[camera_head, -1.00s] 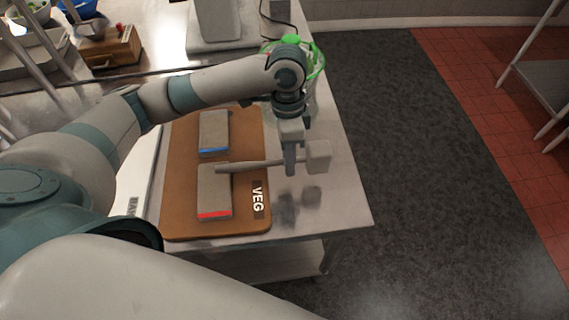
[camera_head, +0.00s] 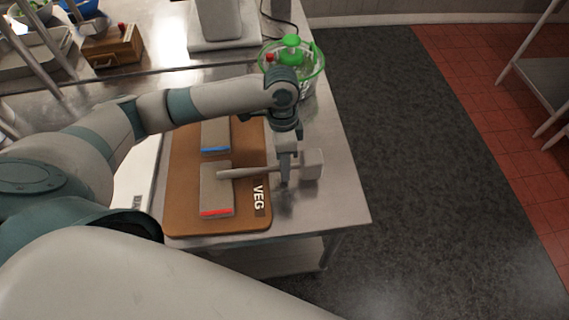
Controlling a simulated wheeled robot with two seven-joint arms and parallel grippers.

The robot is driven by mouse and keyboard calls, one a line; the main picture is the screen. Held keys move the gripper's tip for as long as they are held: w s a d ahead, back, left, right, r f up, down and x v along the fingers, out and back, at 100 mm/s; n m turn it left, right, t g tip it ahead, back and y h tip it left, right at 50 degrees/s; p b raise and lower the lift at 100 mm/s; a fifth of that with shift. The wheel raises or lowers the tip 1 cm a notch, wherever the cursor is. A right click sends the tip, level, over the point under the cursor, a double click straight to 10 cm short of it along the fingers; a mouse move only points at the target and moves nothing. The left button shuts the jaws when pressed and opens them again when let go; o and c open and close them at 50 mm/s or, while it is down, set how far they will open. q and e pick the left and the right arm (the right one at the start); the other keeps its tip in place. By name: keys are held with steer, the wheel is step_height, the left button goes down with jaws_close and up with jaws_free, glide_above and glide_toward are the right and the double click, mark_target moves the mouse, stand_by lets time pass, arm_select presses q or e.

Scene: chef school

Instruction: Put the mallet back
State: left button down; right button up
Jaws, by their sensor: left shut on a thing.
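A grey mallet (camera_head: 313,164) with a blocky head and a long handle is held by my left gripper (camera_head: 285,178). The gripper is shut on the handle close to the head. The head is on the right, over the bare metal of the table (camera_head: 330,205). The handle points left across the cutting board, over the red-edged block. I cannot tell whether the mallet touches the surface. My right gripper is not in view.
A brown cutting board (camera_head: 181,200) marked VEG bears a red-edged block (camera_head: 214,198) and a blue-edged block (camera_head: 215,135). A clear container with a green rim (camera_head: 318,62) stands behind my left wrist. A wooden box (camera_head: 113,46) is at the back left. Dark floor lies right of the table.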

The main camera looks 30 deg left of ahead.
arm_select(q)
steer(key=shift+f, duration=0.2)
steer(key=c, duration=1.8)
jaws_free()
steer(key=shift+o, duration=0.2)
steer(key=shift+w+r, duration=0.1)
steer(key=shift+r, duration=0.35)
steer(key=b+v, duration=0.3)
steer(key=v, duration=0.8)
steer(key=shift+r+b, duration=0.25)
steer(key=shift+b, duration=0.15)
